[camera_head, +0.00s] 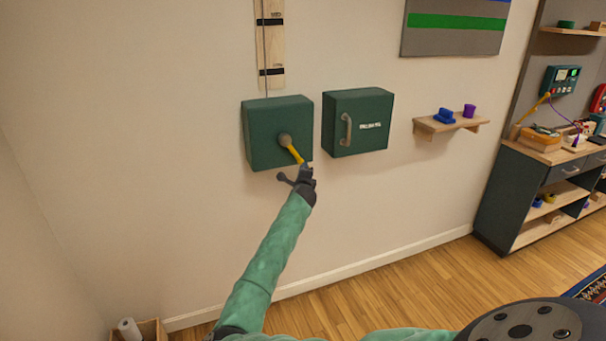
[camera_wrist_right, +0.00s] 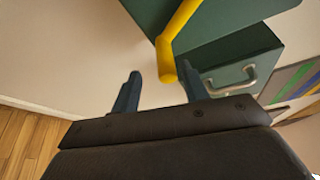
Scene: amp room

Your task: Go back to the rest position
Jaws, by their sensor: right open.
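A green wall box (camera_head: 262,118) carries a round grey knob with a yellow lever (camera_head: 293,152) that points down and right. My right gripper (camera_head: 297,176) is just below the lever's end. In the right wrist view, my right gripper (camera_wrist_right: 161,76) is open, with its two dark fingers apart. The yellow lever (camera_wrist_right: 178,35) reaches down so that its end shows between the fingertips. I cannot tell whether it touches a finger. My left gripper is not in view.
A second green box (camera_head: 369,135) with a grey handle hangs to the right. A small wooden shelf (camera_head: 430,127) holds blue and purple items. A workbench (camera_head: 510,185) stands at the far right. The wall to the left is bare. A wooden crate (camera_head: 150,330) is at bottom left.

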